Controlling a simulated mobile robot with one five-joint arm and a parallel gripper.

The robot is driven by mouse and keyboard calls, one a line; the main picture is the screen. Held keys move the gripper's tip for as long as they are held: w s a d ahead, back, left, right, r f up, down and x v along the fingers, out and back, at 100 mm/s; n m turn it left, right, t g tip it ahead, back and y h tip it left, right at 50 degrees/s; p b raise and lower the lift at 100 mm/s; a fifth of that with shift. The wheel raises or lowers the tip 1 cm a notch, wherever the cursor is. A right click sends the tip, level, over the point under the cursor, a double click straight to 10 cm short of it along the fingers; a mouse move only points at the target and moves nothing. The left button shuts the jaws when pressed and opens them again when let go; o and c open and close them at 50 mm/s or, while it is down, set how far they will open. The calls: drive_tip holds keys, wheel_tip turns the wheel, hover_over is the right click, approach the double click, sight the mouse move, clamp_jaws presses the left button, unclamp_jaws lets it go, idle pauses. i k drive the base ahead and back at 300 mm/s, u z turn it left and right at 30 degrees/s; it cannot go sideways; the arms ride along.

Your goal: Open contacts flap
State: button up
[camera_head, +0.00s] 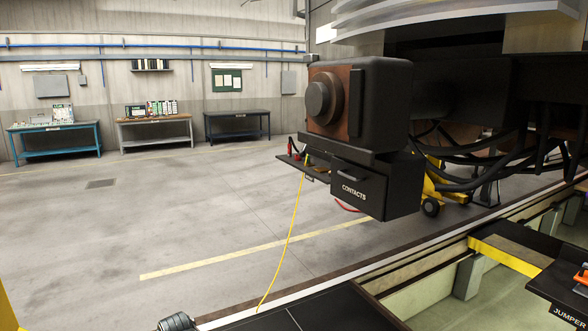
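A black box marked CONTACTS (375,183) hangs under the railcar's coupler head (355,95). Its front flap (355,190) carries white lettering and a dark bar-like handle (350,171) near its upper edge. The flap looks closed against the box. The box's inside is hidden. My gripper is not in the picture, so its place relative to the flap cannot be seen.
A small dark tray (302,168) with a red item sits left of the box. A yellow cable (290,235) hangs to the floor. A pit edge (340,283) crosses below. A JUMPER platform (560,290) is lower right. The floor (190,220) at left is open.

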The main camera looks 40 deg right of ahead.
sight(364, 189)
drive_tip(key=u, duration=0.15)
drive_tip(key=i, duration=1.25)
drive_tip(key=z, duration=0.05)
